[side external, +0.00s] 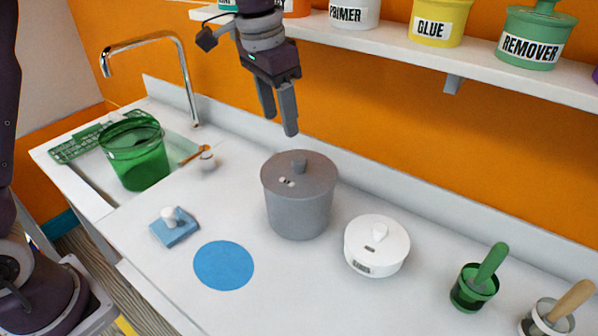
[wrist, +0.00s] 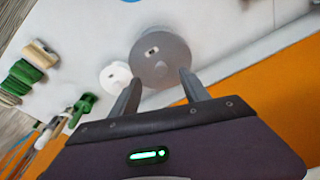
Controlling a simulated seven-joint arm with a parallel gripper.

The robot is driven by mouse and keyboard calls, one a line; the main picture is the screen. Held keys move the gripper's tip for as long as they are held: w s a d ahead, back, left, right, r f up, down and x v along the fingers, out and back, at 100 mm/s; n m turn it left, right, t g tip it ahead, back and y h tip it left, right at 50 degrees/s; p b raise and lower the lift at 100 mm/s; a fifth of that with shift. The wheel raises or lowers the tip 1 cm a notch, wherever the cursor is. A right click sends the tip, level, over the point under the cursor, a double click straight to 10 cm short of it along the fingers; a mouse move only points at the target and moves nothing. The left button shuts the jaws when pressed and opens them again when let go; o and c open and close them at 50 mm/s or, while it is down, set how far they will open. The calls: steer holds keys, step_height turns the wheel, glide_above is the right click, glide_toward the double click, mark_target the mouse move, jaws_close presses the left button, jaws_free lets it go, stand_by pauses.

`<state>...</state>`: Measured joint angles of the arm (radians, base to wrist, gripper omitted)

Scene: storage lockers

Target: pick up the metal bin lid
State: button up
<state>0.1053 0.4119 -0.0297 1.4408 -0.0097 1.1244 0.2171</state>
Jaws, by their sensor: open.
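The metal bin (side external: 297,212) is a grey cylinder standing upright on the white counter. Its grey lid (side external: 318,172) sits on top with a small knob in the middle. The lid also shows as a grey disc in the wrist view (wrist: 172,48). My gripper (side external: 279,128) is open and empty. It hangs above the bin, a little left of the lid's knob in the side view and apart from it. In the wrist view the fingers (wrist: 160,83) point toward the lid's near edge.
A white lidded tub (side external: 376,252) stands right of the bin. A blue disc (side external: 223,265) and a blue block with a white knob (side external: 174,231) lie in front. A green bucket (side external: 138,165) is at the sink. A shelf with paint cans (side external: 440,20) runs along the orange wall above.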

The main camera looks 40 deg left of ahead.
mark_target(298, 159)
steer(key=shift+g, duration=0.4)
steer(key=w+f, duration=0.1)
steer(key=w+d+f, duration=0.1)
steer(key=w+f, duration=0.1)
steer(key=shift+w+d+f, duration=0.15)
steer(key=shift+f, duration=0.15)
steer(key=f, duration=0.7)
steer(key=shift+w+f, duration=0.1)
steer(key=shift+w, duration=0.15)
jaws_close()
